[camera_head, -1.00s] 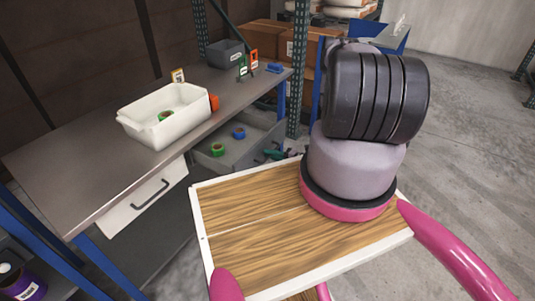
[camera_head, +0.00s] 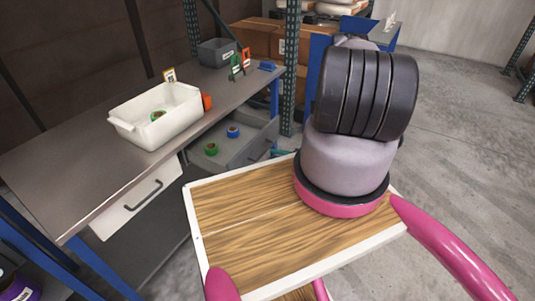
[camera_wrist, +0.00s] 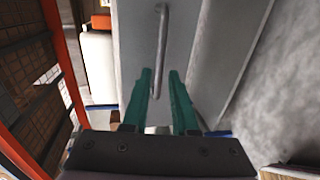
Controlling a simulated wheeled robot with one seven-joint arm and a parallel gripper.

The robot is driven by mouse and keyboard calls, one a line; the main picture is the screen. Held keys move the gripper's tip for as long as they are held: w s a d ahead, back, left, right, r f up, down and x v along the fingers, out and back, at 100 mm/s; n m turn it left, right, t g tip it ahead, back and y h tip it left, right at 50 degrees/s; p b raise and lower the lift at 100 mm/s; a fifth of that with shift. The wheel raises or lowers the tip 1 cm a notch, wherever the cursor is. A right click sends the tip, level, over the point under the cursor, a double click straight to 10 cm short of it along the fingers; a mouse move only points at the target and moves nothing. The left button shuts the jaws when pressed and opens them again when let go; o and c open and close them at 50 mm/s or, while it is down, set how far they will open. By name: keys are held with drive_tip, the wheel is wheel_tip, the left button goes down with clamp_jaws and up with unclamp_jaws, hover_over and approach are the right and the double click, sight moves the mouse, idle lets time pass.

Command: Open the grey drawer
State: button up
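The grey drawer (camera_head: 258,146) stands pulled out beneath the right part of the workbench. A green roll (camera_head: 211,149) and a blue roll (camera_head: 233,132) lie in it. In the wrist view its grey front (camera_wrist: 133,60) carries a bar handle (camera_wrist: 162,35). My gripper (camera_wrist: 163,75) has two teal fingers with a gap between them, and nothing is held. In the head view only a little teal of the gripper (camera_head: 280,153) shows; my body hides the rest.
The workbench (camera_head: 75,150) holds a white bin (camera_head: 175,123), a grey bin (camera_head: 217,55) and small items. A white drawer (camera_head: 130,207) is shut at its left. Open floor lies right.

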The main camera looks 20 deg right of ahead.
drive_tip(key=shift+v, duration=2.4)
drive_tip(key=w+a+r+n+g+y, duration=0.1)
drive_tip(key=w+a+r+n+g, duration=0.15)
drive_tip(key=r+n, duration=0.7)
drive_tip(key=w+a+r+n+g+y, duration=0.1)
drive_tip(key=a+r+n+g, duration=0.3)
drive_tip(key=r, duration=1)
drive_tip(key=w+a+r+n+g+y, duration=0.15)
drive_tip(key=r+n+g, duration=0.25)
drive_tip(key=r+n, duration=0.55)
drive_tip(key=s+a+r+n+t+h, duration=0.1)
drive_tip(key=s+a+r+n+h, duration=0.1)
drive_tip(key=s+r+n, duration=0.4)
drive_tip(key=s+a+r+n+t+h, duration=0.1)
drive_tip(key=s+r+n+h, duration=0.4)
drive_tip(key=r, duration=0.8)
drive_tip(key=s+a+r+n+t+h, duration=0.2)
drive_tip(key=s+r+n+t+h, duration=0.1)
drive_tip(key=s+r+n, duration=0.4)
wheel_tip(320, 180, up, 3)
drive_tip(key=shift+a+n+h, duration=0.35)
drive_tip(key=shift+n, duration=0.55)
